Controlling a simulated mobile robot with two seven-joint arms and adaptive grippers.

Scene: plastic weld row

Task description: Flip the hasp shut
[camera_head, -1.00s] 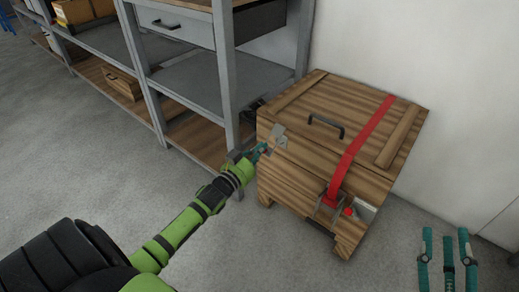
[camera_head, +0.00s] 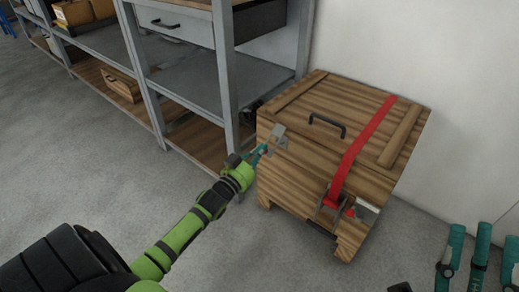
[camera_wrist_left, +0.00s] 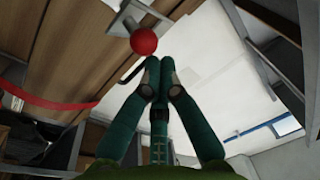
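The grey metal hasp (camera_head: 278,137) is at the upper front left corner of the wooden crate (camera_head: 290,180); its leaf stands out at the lid edge, and its exact angle is hard to tell. My left gripper (camera_head: 262,150) is just left of the hasp. In the left wrist view its teal fingertips (camera_wrist_left: 160,62) are together with nothing seen between them. A red ball knob (camera_wrist_left: 144,40) shows just beyond the tips; contact cannot be told. My right gripper (camera_head: 484,230) is at the lower right, its teal fingers spread apart and empty.
A red strap (camera_head: 366,145) with a buckle (camera_head: 333,206) crosses the crate right of a black lid handle (camera_head: 326,125). Grey shelving (camera_head: 190,80) stands close behind on the left. A white wall is on the right. Floor in front is clear.

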